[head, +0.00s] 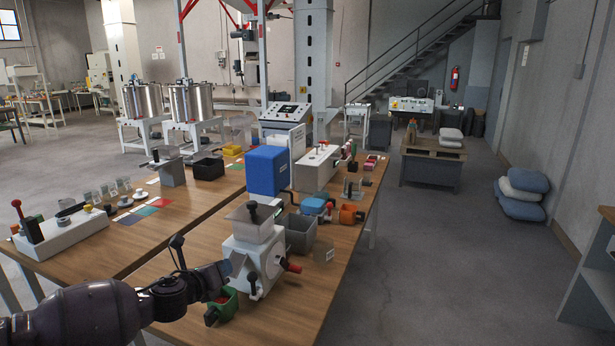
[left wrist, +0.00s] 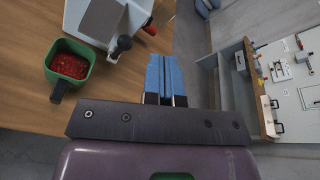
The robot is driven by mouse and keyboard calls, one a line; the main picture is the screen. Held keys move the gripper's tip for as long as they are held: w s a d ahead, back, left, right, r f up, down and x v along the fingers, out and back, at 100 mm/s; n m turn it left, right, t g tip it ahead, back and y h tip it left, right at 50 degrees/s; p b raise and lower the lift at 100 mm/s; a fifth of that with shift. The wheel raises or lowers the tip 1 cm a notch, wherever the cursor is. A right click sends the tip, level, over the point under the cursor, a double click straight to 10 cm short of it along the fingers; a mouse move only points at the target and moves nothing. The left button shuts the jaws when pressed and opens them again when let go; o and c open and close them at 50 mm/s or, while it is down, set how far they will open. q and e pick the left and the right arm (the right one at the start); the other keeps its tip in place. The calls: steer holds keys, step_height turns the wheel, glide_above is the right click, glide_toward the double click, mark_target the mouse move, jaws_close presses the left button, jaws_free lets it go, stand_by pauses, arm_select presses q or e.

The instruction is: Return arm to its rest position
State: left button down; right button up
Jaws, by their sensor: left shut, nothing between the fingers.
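My left arm comes in from the lower left in the head view. Its gripper (head: 226,268) has blue fingertips and hangs over the near part of the wooden table, in front of the white hopper machine. The blue fingers also show in the left wrist view (left wrist: 165,78), closed together with nothing between them. A green cup (head: 228,303) with a dark handle stands on the table just below and beside the gripper. In the left wrist view the green cup (left wrist: 85,48) holds small red pieces. My right gripper is in neither view.
The white hopper machine (head: 274,258) stands close by the left gripper, with a grey bin (head: 300,233) behind it. A blue box (head: 268,171) stands farther back. A white fixture (head: 62,235) with a red-knobbed lever is at left. Open floor (head: 450,270) lies right of the table.

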arm_select(q)
steer(key=s+d+r+n+h, duration=0.2)
steer(key=s+d+n, duration=0.2)
steer(key=d+n, duration=0.4)
steer(key=s+f+n+b, duration=0.1)
steer(key=s+f+n, duration=0.4)
steer(key=n, duration=0.6)
steer(key=s+a+f+n+y, duration=0.2)
steer(key=s+a+f+n, duration=0.2)
steer(key=s+f, duration=0.3)
steer(key=s+a+f+n+g+y+b, duration=0.1)
steer(key=s+a+f+n+y, duration=0.2)
steer(key=s, duration=0.9)
steer(key=s+a+f+n+g+y, duration=0.1)
steer(key=s+a+f+n+y, duration=0.2)
steer(key=s+a+f+n, duration=0.4)
step_height(320, 180, down, 4)
steer(key=s, duration=0.2)
steer(key=shift+s+a+f+n+b, duration=0.2)
steer(key=shift+s+n+b, duration=0.1)
steer(key=shift+s+n, duration=0.1)
